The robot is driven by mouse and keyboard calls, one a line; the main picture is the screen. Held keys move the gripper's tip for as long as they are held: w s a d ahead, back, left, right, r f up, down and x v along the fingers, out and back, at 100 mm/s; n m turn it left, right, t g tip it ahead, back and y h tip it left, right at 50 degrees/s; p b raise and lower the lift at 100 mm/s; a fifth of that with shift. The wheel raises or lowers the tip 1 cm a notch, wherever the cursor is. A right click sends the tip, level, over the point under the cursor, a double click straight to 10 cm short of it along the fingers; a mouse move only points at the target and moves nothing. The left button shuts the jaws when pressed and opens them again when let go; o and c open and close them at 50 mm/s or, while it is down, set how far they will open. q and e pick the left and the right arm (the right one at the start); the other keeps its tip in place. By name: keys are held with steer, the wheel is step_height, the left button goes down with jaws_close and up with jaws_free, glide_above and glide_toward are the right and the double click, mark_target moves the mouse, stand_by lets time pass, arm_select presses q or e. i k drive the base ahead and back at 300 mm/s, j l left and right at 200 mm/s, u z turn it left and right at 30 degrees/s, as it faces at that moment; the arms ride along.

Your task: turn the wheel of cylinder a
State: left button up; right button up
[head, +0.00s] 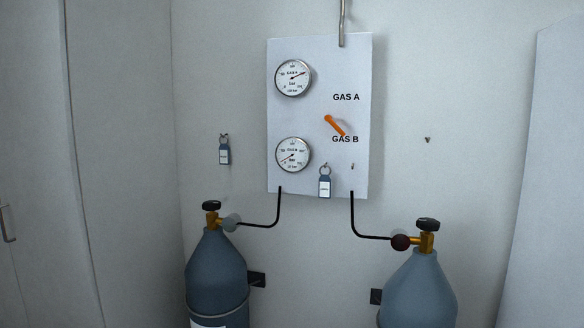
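Two blue-grey gas cylinders stand against the wall, the left cylinder (216,272) and the right cylinder (418,291). I cannot tell from any readable marking which one is cylinder A. A black wheel (211,206) tops the brass valve of the left cylinder. Another black wheel (428,224) tops the brass valve of the right cylinder. A white label (222,321) on the left cylinder is cut off by the lower edge. Neither of my grippers is in view.
A panel (320,170) carries two gauges, GAS A (293,78) above and GAS B (293,155) below. Its orange lever (335,125) points down right towards GAS B. Tags hang on the wall (224,153) and panel (324,184). Black pipes (277,212) run to both valves.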

mark_target(428, 225)
steer(key=i+l+z, duration=0.1)
steer(key=z, duration=0.3)
steer(key=l+z, duration=0.15)
steer(key=z, duration=0.2)
steer(key=i+z, duration=0.15)
steer(key=z, duration=0.25)
steer(key=i+z, duration=0.15)
steer(key=z, duration=0.25)
